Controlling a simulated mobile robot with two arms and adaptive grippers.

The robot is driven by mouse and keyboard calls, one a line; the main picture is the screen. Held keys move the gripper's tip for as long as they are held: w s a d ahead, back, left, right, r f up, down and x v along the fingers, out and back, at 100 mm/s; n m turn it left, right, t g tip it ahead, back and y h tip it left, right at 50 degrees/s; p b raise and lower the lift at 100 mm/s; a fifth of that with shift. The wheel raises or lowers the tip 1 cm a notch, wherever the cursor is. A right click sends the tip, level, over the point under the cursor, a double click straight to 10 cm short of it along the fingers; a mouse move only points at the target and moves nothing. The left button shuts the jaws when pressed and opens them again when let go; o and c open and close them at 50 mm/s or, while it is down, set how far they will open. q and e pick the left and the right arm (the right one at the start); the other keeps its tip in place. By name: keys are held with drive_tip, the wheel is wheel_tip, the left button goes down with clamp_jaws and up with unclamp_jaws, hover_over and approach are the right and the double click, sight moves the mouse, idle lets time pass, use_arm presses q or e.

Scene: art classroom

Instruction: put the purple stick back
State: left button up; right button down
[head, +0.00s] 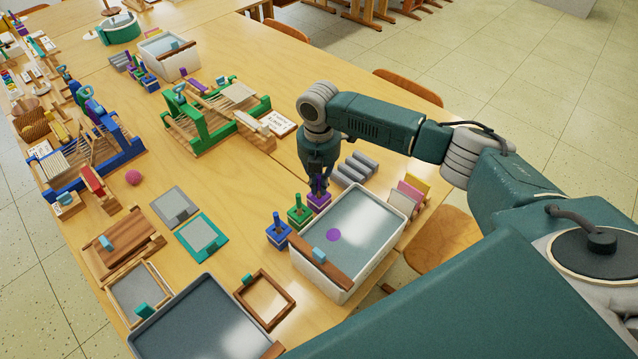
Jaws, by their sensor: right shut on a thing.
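A purple block (319,201) stands at the back of a short row, beside a white-walled tub. My right gripper (318,184) points down right over this block and is shut on the purple stick, which is mostly hidden by the fingers. I cannot tell whether the stick's lower end is in the block or just above it. In the same row, a green block (300,215) and a blue block (279,237) each hold an upright stick of their own colour. My left gripper is not in view.
Grey ridged pieces (355,170) lie behind the gripper. A green loom (215,120) stands farther back. Frames and a dark tray (165,322) fill the near left. Bare table lies left of the row.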

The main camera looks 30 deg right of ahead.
drive_tip(key=c, duration=1.8)
unclamp_jaws()
drive_tip(key=shift+f, duration=0.1)
drive_tip(key=shift+c, duration=0.2)
wheel_tip(320, 180, up, 12)
drive_tip(key=shift+r+b, duration=0.15)
drive_tip(key=shift+b, duration=0.55)
